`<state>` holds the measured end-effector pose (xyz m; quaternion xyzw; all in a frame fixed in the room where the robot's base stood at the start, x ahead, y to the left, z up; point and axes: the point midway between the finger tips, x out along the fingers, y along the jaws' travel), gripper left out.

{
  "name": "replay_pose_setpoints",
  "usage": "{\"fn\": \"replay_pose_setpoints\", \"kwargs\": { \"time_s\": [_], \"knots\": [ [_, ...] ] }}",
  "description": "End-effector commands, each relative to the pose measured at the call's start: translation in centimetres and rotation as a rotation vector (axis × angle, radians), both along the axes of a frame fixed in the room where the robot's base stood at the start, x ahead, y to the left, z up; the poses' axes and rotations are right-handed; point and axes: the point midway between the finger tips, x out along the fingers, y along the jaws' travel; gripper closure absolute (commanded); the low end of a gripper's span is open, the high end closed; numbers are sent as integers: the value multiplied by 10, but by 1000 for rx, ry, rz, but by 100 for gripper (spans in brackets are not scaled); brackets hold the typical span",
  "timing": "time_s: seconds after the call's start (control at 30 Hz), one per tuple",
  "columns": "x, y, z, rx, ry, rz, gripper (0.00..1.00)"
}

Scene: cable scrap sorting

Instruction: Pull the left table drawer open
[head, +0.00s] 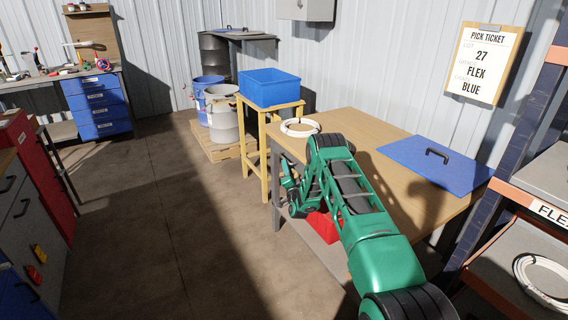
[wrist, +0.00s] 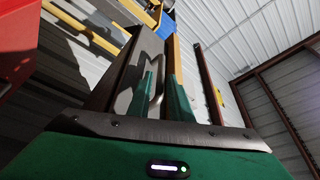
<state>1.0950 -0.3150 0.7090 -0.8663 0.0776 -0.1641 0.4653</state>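The wooden table (head: 375,140) stands right of centre in the head view. My green arm crosses its near left side and hides much of the front, so I cannot make out the left drawer there. My gripper (head: 291,190) is low beside the table's left end. In the wrist view my gripper (wrist: 162,88) shows two green fingers with a gap between them. A grey panel (wrist: 127,80), possibly the drawer front, lies right by the fingers. A thin grey curved shape shows near the fingertips; I cannot tell whether it is a handle or whether they touch it.
A white cable coil (head: 299,127) and a blue panel with a black handle (head: 436,170) lie on the table. A red object (head: 324,228) shows below it. A blue bin (head: 269,88) stands on a wooden stand behind. Open floor (head: 170,220) lies left.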

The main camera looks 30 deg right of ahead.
Motion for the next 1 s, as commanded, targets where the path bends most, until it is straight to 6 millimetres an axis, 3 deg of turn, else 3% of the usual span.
{"fn": "replay_pose_setpoints", "kwargs": {
  "time_s": [0.3, 0.7, 0.73, 0.8, 1.0],
  "knots": [
    [38, -12, 9, 0, -1, -1, 81],
    [45, -15, 11, -1, 1, -2, 81],
    [45, -15, 11, -1, 1, -2, 84],
    [45, -15, 10, -1, 1, -1, 100],
    [45, -15, 10, 0, 2, -1, 100]
  ]
}}
